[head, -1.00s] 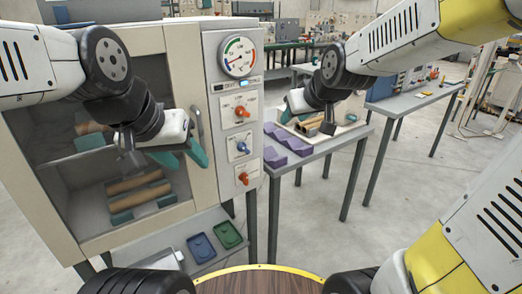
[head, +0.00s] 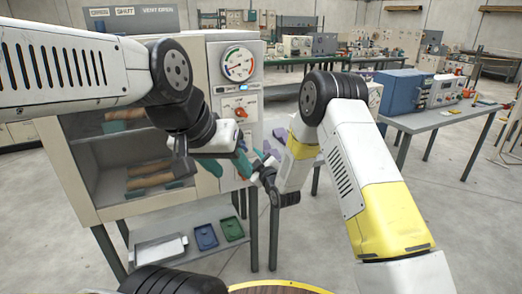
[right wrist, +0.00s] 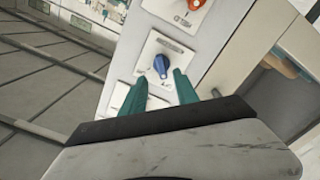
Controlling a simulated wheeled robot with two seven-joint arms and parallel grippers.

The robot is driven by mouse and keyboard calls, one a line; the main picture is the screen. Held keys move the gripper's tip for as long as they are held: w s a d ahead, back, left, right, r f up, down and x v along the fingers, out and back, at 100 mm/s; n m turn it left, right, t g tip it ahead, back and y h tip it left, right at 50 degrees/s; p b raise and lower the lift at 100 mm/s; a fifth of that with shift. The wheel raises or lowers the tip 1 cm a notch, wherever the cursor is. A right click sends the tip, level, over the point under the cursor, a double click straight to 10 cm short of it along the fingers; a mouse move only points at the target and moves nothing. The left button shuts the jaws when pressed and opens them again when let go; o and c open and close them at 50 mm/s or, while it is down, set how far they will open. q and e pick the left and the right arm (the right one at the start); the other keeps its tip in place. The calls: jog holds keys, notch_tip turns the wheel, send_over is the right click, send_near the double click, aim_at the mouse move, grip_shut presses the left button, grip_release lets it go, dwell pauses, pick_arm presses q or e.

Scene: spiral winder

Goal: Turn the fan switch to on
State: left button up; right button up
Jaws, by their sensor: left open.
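The cabinet's control panel carries a gauge (head: 238,63) and an orange knob (head: 241,112). The orange knob also shows at the top of the right wrist view (right wrist: 196,4). Below it, a blue knob (right wrist: 161,66) sits on a white plate. The labels are too small to read, so I cannot tell which is the fan switch. My right gripper (right wrist: 160,82) is open at the blue knob, teal fingertips apart just below it in that view; contact is unclear. My left gripper (head: 228,166) is open before the panel and hides its lower part in the head view.
The cabinet (head: 75,150) holds brown rolls (head: 150,182) behind its door. A shelf below holds a metal tray (head: 160,248), a blue tray (head: 206,237) and a green tray (head: 232,229). A side table (head: 440,120) with blue equipment stands right; open floor lies in front.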

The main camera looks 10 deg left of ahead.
aim_at(244, 148)
jog(key=shift+x, duration=3.8)
jog(key=shift+a+f, duration=0.1)
grip_shut()
